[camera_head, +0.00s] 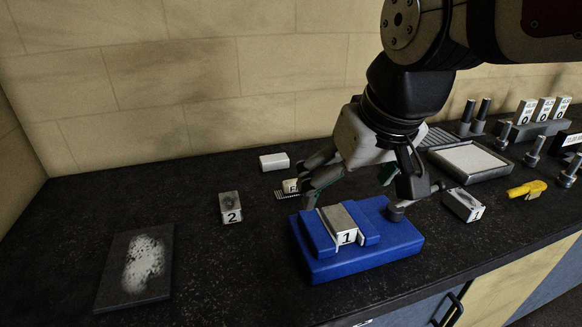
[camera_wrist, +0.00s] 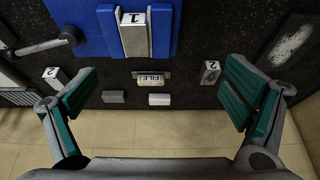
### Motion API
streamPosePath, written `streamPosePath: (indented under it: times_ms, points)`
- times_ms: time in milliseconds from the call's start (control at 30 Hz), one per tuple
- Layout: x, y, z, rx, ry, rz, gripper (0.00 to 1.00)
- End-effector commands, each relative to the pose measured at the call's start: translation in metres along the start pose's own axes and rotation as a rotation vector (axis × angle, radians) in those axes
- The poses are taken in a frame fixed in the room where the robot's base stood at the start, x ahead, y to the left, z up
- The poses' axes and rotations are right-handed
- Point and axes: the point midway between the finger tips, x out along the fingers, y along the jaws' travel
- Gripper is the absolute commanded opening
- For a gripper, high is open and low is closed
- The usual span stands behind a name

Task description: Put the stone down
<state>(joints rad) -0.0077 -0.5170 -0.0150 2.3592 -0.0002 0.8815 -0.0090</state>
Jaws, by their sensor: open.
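No thing is labelled as the stone, and I cannot tell for sure which block it is. A pale block (camera_head: 274,161) lies on the bench near the wall; a grey block (camera_wrist: 113,97) lies near it in the wrist view. My gripper (camera_head: 352,180) is above the bench, behind the blue fixture (camera_head: 325,262). In the wrist view its teal-padded fingers (camera_wrist: 160,95) are wide apart with nothing held between them. Block 1 (camera_head: 346,238) sits in the fixture's channel. The small FILE block (camera_head: 291,185) lies behind the fixture, partly hidden by a finger in the head view.
Block 2 (camera_head: 231,208) stands left of the fixture. A dark plate with a white patch (camera_head: 122,286) lies at the front left. On the right are another numbered block (camera_head: 463,206), a tray (camera_head: 466,181), a yellow tool (camera_head: 527,189) and several posts. The back left bench is clear.

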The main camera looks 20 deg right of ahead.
Motion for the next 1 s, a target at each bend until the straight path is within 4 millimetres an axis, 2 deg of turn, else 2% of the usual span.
streamPosePath:
  times_ms: [33,100,200,300,433,1000]
  points:
    - [-0.004,0.000,0.021,-0.001,0.000,0.003,0.95]
    - [-0.006,0.001,0.045,-0.001,-0.007,0.007,0.95]
    - [-0.006,0.001,0.069,-0.002,-0.015,0.011,0.95]
    - [-0.005,0.001,0.083,-0.002,-0.021,0.013,0.95]
    - [-0.005,0.001,0.087,-0.002,-0.024,0.014,0.95]
    - [-0.005,0.001,0.086,-0.002,-0.023,0.014,0.95]
